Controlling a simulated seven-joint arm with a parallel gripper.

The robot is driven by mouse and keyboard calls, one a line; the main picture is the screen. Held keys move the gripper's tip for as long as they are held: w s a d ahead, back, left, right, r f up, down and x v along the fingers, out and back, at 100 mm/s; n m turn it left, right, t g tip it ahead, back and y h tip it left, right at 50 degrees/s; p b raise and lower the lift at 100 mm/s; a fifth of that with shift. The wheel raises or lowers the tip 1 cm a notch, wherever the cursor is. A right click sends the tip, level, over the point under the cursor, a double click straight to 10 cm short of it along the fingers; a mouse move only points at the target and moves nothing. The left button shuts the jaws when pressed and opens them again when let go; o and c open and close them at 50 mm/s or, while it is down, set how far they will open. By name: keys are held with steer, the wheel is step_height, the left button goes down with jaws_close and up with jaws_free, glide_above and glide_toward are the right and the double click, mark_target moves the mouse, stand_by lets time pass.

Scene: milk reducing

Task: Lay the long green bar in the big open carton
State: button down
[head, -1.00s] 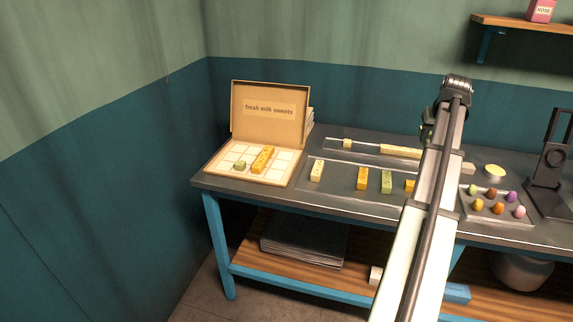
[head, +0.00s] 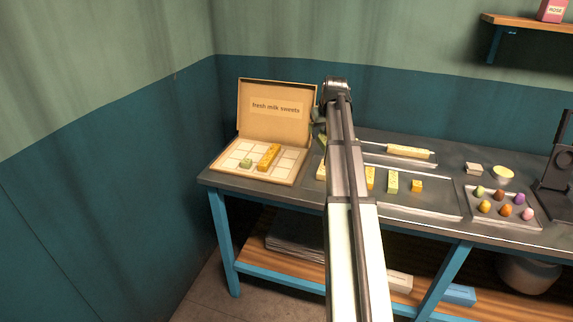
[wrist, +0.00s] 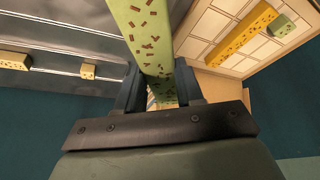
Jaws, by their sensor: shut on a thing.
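My gripper (wrist: 160,92) is shut on a long green bar with brown flecks (wrist: 150,35), which runs up out of the wrist view. In the head view, part of this bar (head: 323,142) shows left of my arm, above the bench; the fingers are mostly hidden. The open carton (head: 287,178) stands left of my gripper, its lid raised, marked "fresh milk sweets". Its gridded inside holds a small green piece (head: 246,163) and a long orange bar (head: 269,157). The carton (wrist: 218,22) is at the upper right in the wrist view.
A tray of coloured sweets (head: 515,218) lies farther right. Several carton cells are bare.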

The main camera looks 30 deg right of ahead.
steer(key=w+a+f, duration=0.3)
steer(key=w+a, duration=0.6)
steer(key=a, duration=0.4)
steer(key=shift+w+d+f+m+g+h, duration=0.15)
steer(key=shift+d+f+m+h, duration=0.35)
steer(key=shift+f+m, duration=0.85)
steer(key=shift+w+d+f+m+g+h, duration=0.1)
steer(key=shift+d+f+m+g+h, duration=0.15)
steer(key=shift+d+f+m, duration=1.15)
steer(key=shift+w+d+f+m+g+h, duration=0.15)
steer(key=shift+f+m+h, duration=0.25)
steer(key=shift+f, duration=1.7)
steer(key=shift+f, duration=0.1)
steer(key=c, duration=0.7)
jaws_free()
steer(key=v, duration=1.2)
